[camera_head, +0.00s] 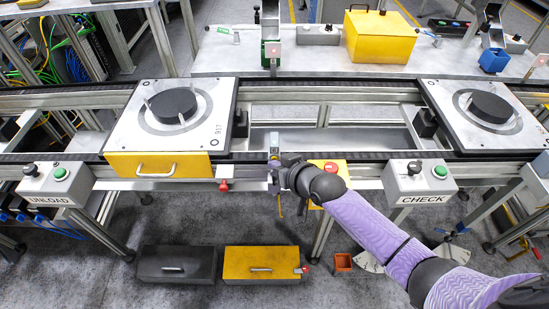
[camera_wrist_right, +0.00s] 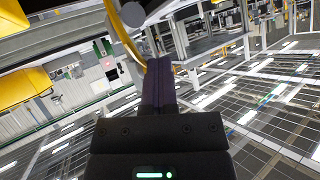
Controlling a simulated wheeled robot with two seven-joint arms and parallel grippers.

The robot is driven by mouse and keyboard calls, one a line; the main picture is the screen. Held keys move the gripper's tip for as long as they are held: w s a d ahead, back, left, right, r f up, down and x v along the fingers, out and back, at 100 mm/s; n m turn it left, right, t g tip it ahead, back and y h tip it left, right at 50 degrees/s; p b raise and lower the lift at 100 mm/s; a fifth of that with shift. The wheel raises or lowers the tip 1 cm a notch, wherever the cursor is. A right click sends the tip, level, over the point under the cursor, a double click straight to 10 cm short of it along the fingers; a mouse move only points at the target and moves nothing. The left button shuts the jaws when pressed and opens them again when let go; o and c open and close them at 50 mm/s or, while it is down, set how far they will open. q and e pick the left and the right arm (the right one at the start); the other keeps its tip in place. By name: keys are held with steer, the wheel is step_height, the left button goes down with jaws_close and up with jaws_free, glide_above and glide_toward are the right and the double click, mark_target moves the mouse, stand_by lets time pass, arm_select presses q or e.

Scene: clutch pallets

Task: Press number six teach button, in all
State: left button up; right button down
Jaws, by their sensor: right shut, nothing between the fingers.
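My right arm comes in from the lower right. My right gripper (camera_head: 274,178) is at the front rail of the conveyor, left of a red button on a yellow box (camera_head: 331,168). It is shut with nothing held; its fingers are small and partly hidden, and I cannot tell whether they touch anything. A small upright device (camera_head: 274,143) with a light top stands just beyond the fingertips. I cannot read a number six or a teach label on any button. In the right wrist view the shut fingers (camera_wrist_right: 159,85) point up past a yellow curved edge. My left gripper is not in view.
Control boxes marked UNLOAD (camera_head: 58,184) and CHECK (camera_head: 419,180) each have a green button. Two pallets (camera_head: 205,100) (camera_head: 445,100) with dark discs sit on the conveyor. A yellow drawer-like box (camera_head: 158,165) hangs at left front. Black and yellow toolboxes (camera_head: 178,265) (camera_head: 263,265) lie on the floor.

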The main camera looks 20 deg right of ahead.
steer(key=shift+s+a+p, duration=0.2)
steer(key=shift+s+p, duration=0.35)
steer(key=shift+s, duration=0.15)
steer(key=s+p, duration=0.2)
steer(key=s+a+p, duration=0.1)
steer(key=s, duration=0.1)
steer(key=shift+s+a+p, duration=0.15)
steer(key=shift+s+p, duration=0.25)
stand_by(0.3)
